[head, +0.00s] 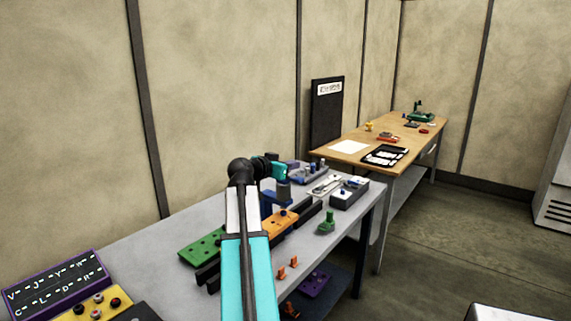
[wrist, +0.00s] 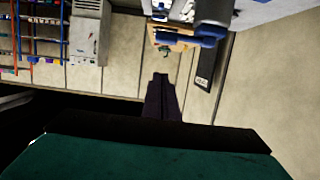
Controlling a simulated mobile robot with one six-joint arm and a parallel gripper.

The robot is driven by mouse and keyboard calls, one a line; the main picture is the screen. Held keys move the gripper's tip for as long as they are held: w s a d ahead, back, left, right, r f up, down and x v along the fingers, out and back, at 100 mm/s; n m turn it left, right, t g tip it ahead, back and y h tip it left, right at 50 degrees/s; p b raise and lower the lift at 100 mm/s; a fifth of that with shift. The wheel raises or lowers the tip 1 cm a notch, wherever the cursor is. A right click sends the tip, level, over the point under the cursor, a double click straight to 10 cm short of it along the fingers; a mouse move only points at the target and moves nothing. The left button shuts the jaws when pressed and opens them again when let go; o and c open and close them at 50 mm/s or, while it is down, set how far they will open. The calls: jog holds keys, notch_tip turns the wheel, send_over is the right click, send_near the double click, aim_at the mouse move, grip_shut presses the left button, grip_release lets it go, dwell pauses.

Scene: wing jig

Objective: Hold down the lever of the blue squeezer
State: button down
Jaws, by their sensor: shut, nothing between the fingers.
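A blue device with a grey rounded top (head: 274,199) stands on the grey table just below and beside my wrist; I take it for the blue squeezer. My arm partly covers it, and its lever cannot be made out clearly. Blue and grey parts (wrist: 208,31) also show at the top of the wrist view, cut off by the frame edge. My gripper (wrist: 161,77) shows there as two dark fingers shut together with nothing between them. In the head view its teal body is above the blue device; the fingertips are not clear, and contact cannot be told.
The grey table (head: 130,249) also holds a green block (head: 203,247), an orange block (head: 279,223), a grey box (head: 349,194) and a small green part (head: 327,221). A wooden table (head: 395,134) stands behind. Open floor (head: 450,240) lies to the right.

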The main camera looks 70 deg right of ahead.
jog(key=shift+s+d+f+p, duration=0.1)
jog(key=shift+d+f+p, duration=0.15)
jog(key=shift+f, duration=0.5)
jog(key=shift+s+d+f+p, duration=0.1)
jog(key=shift+d+f+p, duration=0.15)
jog(key=shift+f, duration=0.45)
jog(key=shift+d+f+p, duration=0.25)
jog(key=shift+f, duration=0.5)
jog(key=shift+s+a+f+m+t+b, duration=0.15)
jog(key=shift+f+m+b, duration=0.3)
jog(key=shift+b, duration=1.2)
jog(key=shift+s+d+f+m+t+b, duration=0.15)
jog(key=shift+f+m+t+b, duration=0.2)
jog(key=shift+b, duration=1.3)
jog(key=shift+s+a+f+m+t+h+b, duration=0.15)
jog(key=shift+f+m+b, duration=0.35)
jog(key=shift+b, duration=1.1)
jog(key=shift+w+f+m+t+h+b, duration=0.15)
jog(key=shift+f+m+b, duration=0.3)
jog(key=shift+b, duration=1.1)
jog(key=shift+s+r, duration=0.1)
jog(key=shift+r, duration=0.1)
jog(key=shift+s+r, duration=0.1)
jog(key=shift+r, duration=0.45)
send_near(298, 181)
jog(key=r, duration=0.1)
jog(key=a+r, duration=0.1)
jog(key=s+r, duration=0.1)
jog(key=shift+a+r, duration=0.15)
jog(key=shift+a, duration=0.15)
